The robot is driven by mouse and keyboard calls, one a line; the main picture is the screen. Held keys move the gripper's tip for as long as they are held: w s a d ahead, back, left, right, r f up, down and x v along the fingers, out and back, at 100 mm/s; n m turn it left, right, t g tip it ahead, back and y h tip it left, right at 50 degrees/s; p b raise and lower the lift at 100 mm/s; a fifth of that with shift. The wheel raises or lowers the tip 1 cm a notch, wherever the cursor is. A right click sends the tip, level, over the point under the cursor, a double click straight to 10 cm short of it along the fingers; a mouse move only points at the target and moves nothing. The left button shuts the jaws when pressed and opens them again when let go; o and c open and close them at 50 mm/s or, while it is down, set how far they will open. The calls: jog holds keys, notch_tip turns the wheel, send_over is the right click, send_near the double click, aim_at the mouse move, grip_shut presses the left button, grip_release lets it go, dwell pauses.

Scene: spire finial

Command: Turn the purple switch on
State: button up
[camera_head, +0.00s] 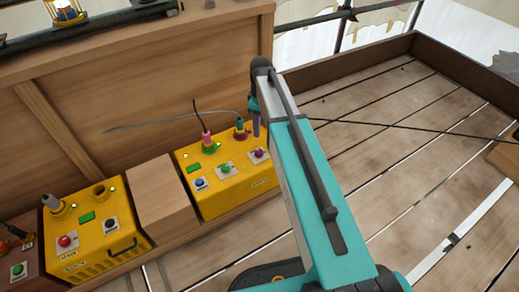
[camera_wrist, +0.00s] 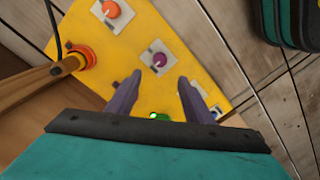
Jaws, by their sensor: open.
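A purple switch (camera_head: 259,153) sits on a pale plate at the right end of a yellow box (camera_head: 229,203). The wrist view shows a purple knob (camera_wrist: 160,60) on a grey plate on a yellow panel (camera_wrist: 130,35). I cannot tell whether both views show the same knob. My gripper (camera_head: 256,124) is above the back right of the box, with its purple fingers pointing down. In the wrist view its fingers (camera_wrist: 159,80) are apart, with nothing gripped. The knob lies between and beyond the fingertips, with no visible contact. The switch's on or off state is unclear.
The same box carries a blue knob (camera_head: 199,183), a green knob (camera_head: 226,168), a pink plug (camera_head: 207,139) and a teal plug (camera_head: 239,127). A wooden block (camera_head: 160,196) separates it from another yellow box (camera_head: 92,228). A wooden wall stands behind. Planks at right are mostly clear.

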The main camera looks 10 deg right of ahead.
aim_at(259, 151)
jog(key=f+b, duration=0.1)
jog(key=f, duration=0.3)
jog(key=f+b, duration=0.2)
jog(key=f, duration=0.3)
jog(key=f+b, duration=0.1)
jog(key=f, duration=0.3)
jog(key=shift+s+a+f, duration=0.2)
jog(key=shift+s+f, duration=0.1)
jog(key=shift+f, duration=0.1)
jog(key=c, duration=1)
